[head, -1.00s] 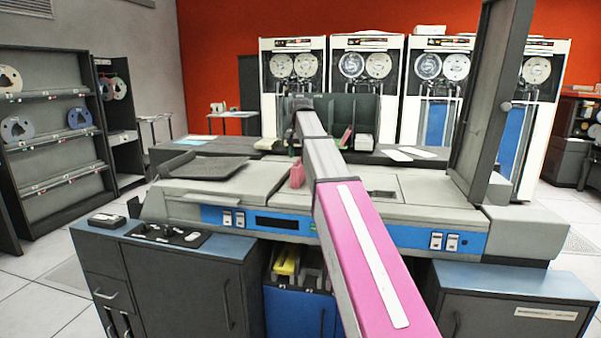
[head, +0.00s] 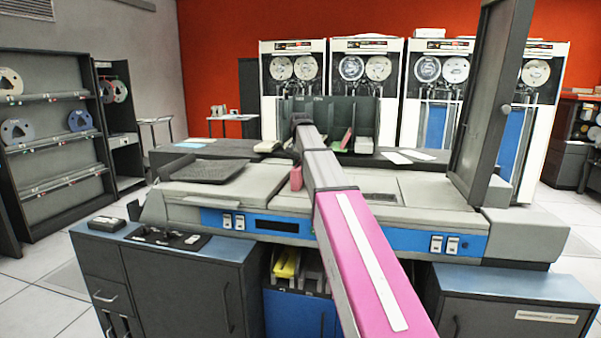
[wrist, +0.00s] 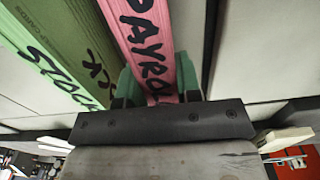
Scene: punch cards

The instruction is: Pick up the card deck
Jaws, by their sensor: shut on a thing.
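In the wrist view, my gripper (wrist: 160,84) is shut on a pink card deck (wrist: 150,35). The deck has large black lettering that reads "PAYRO" before it is cut off. One green finger is on each side of it. A light green deck (wrist: 48,68) marked "STOCK" and a darker olive deck (wrist: 85,48) stand just to its left. In the head view my arm hides the gripper. A small pink strip (head: 347,136) shows in the dark rack behind the arm; I cannot tell if it is the held deck.
The dark rack (head: 366,112) has upright dividers and stands on the long dark counter (head: 225,148). The grey machine (head: 430,190) with a blue front lies under my arm. A tall dark panel (head: 488,100) rises at right. Papers (head: 410,156) lie on the counter.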

